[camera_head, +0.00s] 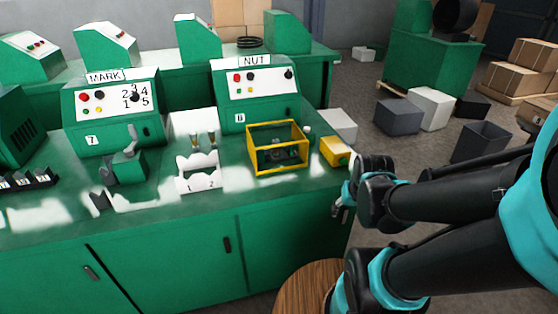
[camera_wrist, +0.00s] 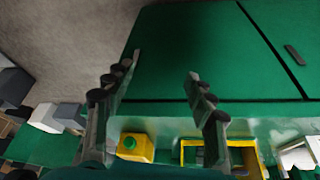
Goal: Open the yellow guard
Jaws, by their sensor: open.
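The yellow guard (camera_head: 279,171) is a box-shaped frame on the green bench, in front of the NUT machine (camera_head: 257,88). A dark fixture (camera_head: 279,153) shows inside it. In the wrist view the guard (camera_wrist: 183,155) is at the bottom, partly hidden behind my right finger. My gripper (camera_head: 340,208) is off the bench's right end, to the right of the guard and apart from it. In the wrist view its two fingers (camera_wrist: 165,64) are spread with nothing between them, facing the green cabinet front (camera_wrist: 200,45).
A white stand (camera_head: 199,172) is left of the guard. A round wooden top (camera_head: 305,290) is below my arm.

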